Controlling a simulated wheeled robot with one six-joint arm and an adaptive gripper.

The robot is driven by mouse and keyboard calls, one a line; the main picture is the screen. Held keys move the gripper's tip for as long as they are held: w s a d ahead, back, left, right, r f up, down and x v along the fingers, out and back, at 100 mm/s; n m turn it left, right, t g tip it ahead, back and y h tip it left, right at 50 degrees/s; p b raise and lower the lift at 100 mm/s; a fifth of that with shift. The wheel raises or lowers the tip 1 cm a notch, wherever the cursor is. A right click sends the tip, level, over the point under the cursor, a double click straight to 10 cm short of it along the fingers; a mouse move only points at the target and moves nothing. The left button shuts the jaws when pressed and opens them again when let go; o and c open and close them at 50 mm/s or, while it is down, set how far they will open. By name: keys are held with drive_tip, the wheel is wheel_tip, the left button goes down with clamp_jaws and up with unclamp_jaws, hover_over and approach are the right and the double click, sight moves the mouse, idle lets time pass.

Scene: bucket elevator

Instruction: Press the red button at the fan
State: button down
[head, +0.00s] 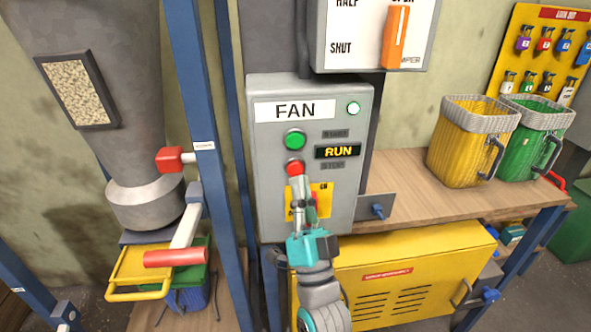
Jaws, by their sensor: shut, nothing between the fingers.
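The fan control box (265,185) is a grey panel with a white FAN label. Its red button (294,166) sits below the green button (294,139), beside a small dark STOP label (333,165). My gripper (297,180) is shut and empty, pointing up at the panel. Its fingertips overlap the lower edge of the red button in the picture; I cannot tell whether they touch it. The display (338,152) reads RUN in lit yellow letters, and a pale round lamp (353,108) is at the top right. My gripper partly hides a yellow plate (322,195) with a red part.
A blue post (205,150) and red-ended handle (175,258) stand left of the panel. Above is a damper box (350,50) with an orange lever (395,38). A wooden bench (410,195) with yellow (460,150) and green bins is right; a yellow cabinet (400,265) is below.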

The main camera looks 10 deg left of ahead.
drive_tip(key=shift+w+a, duration=0.15)
drive_tip(key=shift+w, duration=0.45)
drive_tip(key=shift+w, duration=0.15)
idle(1.0)
drive_tip(key=shift+w+a, duration=0.1)
drive_tip(key=shift+w, duration=0.15)
drive_tip(key=shift+w+a, duration=0.15)
drive_tip(key=shift+w, duration=0.3)
idle(0.9)
drive_tip(key=shift+s, duration=0.1)
drive_tip(key=shift+s+d, duration=0.25)
drive_tip(key=shift+s, duration=0.5)
drive_tip(key=s, duration=0.2)
drive_tip(key=s+d, duration=0.1)
drive_tip(key=s, duration=0.2)
drive_tip(key=shift+d, duration=0.2)
